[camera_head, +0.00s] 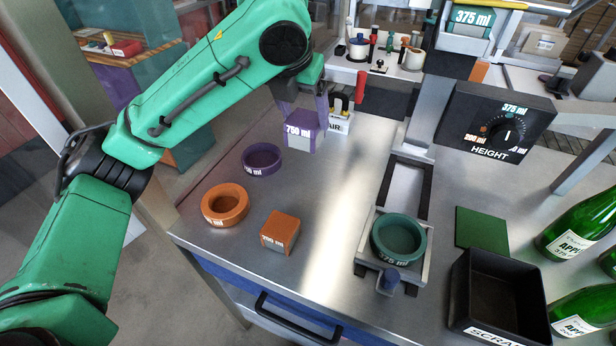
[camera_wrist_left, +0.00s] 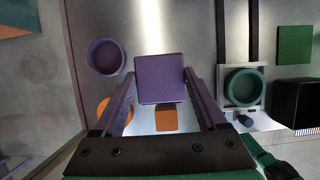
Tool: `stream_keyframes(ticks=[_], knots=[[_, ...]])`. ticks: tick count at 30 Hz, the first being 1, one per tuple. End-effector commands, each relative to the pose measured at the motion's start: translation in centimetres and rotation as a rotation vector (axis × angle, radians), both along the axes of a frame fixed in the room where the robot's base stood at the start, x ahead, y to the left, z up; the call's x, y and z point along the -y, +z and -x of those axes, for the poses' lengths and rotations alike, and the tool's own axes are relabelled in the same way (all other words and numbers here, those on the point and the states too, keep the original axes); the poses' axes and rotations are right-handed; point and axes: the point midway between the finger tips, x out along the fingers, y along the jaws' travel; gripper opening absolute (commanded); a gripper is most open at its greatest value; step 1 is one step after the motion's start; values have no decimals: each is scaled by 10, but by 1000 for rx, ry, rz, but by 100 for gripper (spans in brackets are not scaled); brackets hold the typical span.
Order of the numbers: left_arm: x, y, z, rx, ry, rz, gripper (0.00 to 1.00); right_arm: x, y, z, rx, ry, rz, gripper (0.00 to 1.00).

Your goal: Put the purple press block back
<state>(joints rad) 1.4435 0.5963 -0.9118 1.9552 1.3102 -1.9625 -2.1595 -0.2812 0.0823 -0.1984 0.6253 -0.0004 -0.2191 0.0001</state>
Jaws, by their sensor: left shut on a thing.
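The purple press block (camera_head: 303,133), with a white "750 ml" label, shows near the far left edge of the steel table in the head view. My left gripper (camera_head: 306,112) is shut on it from above. In the left wrist view the block (camera_wrist_left: 159,80) sits between the two fingers and looks large, closer to the camera than the table things; its exact height above the table is hard to tell. The purple ring (camera_head: 262,159) lies on the table to the left and nearer. My right gripper is not in view.
An orange ring (camera_head: 225,204) and an orange block (camera_head: 280,232) stand at the front left. A teal ring (camera_head: 398,240) sits in the slide fixture. A green pad (camera_head: 481,229), black scrap bin (camera_head: 497,298) and green bottles (camera_head: 578,228) are at right. The table's middle is clear.

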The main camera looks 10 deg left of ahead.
Motion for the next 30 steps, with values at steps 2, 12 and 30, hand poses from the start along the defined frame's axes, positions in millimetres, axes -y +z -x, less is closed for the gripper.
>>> stream_keyframes(ticks=[2,12,30], knots=[[-2,-28,1,-7,1,-3,13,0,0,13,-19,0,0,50],[-1,-119,1,-3,1,-1,13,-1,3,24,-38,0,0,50],[0,-164,1,-1,0,-1,100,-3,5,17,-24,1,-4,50]])
